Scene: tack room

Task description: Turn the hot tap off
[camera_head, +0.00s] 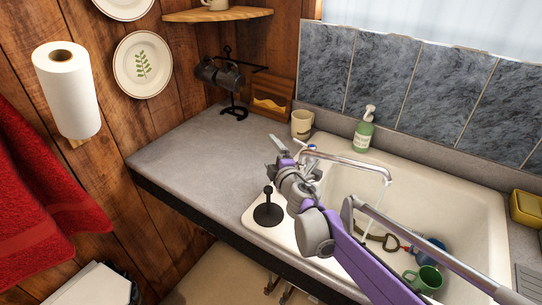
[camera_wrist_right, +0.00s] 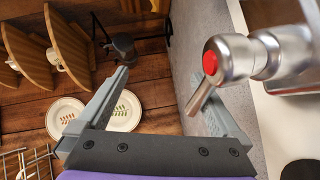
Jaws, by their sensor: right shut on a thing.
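The hot tap's chrome handle shows in the right wrist view, with a red dot on its round hub (camera_wrist_right: 212,57) and a short lever (camera_wrist_right: 202,97) pointing down and left. My right gripper (camera_head: 286,153) is at the tap, at the sink's left rear edge. In the head view my gripper largely hides the handle. The chrome spout (camera_head: 345,158) reaches right over the basin. My left gripper is not in view.
The white sink (camera_head: 470,195) holds a green mug (camera_head: 428,279) and other items. A soap bottle (camera_head: 364,130) and a cream mug (camera_head: 302,124) stand behind it. The grey counter (camera_head: 205,150) at left is mostly clear.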

